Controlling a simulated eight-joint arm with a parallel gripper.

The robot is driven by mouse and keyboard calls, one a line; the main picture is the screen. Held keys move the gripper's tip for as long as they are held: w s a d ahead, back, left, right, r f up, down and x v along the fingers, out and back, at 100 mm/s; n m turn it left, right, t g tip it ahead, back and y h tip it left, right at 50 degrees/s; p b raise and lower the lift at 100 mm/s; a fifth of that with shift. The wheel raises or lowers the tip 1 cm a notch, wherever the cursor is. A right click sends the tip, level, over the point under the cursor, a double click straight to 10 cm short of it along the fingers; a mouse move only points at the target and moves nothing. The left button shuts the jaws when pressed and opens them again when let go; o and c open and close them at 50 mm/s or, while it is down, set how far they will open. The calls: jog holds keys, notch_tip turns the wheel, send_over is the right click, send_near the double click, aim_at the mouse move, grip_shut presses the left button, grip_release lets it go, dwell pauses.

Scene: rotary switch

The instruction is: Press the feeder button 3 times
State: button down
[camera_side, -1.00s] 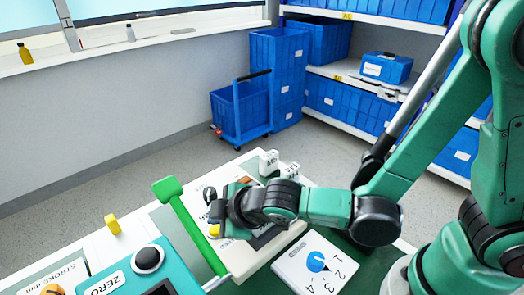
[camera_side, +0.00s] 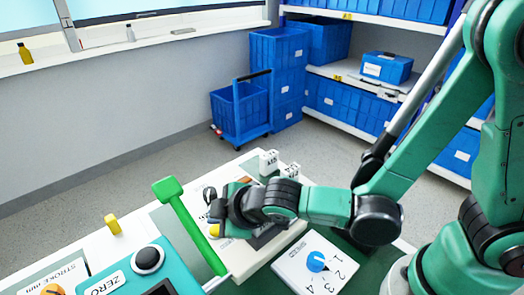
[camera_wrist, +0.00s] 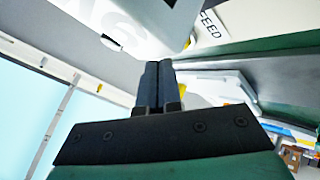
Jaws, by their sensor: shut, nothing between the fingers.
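My gripper (camera_wrist: 158,66) is shut and empty, its two dark fingers side by side in the wrist view. In the side view my gripper (camera_side: 228,212) is low over the white panel (camera_side: 243,262). A yellow part (camera_side: 215,230) shows just beside and below it. In the wrist view the FEED label (camera_wrist: 209,25) is on a pale surface ahead and right of the fingertips, with a small yellow piece (camera_wrist: 187,43) near it. I cannot tell which part is the feeder button, nor whether my fingers touch it.
A green lever (camera_side: 184,215) stands left of my gripper. A teal ZERO box (camera_side: 130,280) with a black knob (camera_side: 148,259) is at the lower left. A white SPEED plate (camera_side: 290,270) with a blue dial (camera_side: 316,262) is to the right. Blue bins (camera_side: 278,75) stand behind.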

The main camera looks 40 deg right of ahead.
jog(key=shift+r, duration=2.5)
jog(key=s+d+r+m+g+h, duration=0.1)
jog(key=s+d+m, duration=0.1)
jog(key=d+m, duration=0.3)
jog(key=s+d+r+m+g+h, duration=0.1)
jog(key=s+d+r+m, duration=0.1)
jog(key=d+m, duration=0.4)
jog(key=s+d, duration=0.1)
jog(key=d, duration=0.3)
jog(key=shift+s+d+r, duration=0.25)
jog(key=shift+d, duration=0.1)
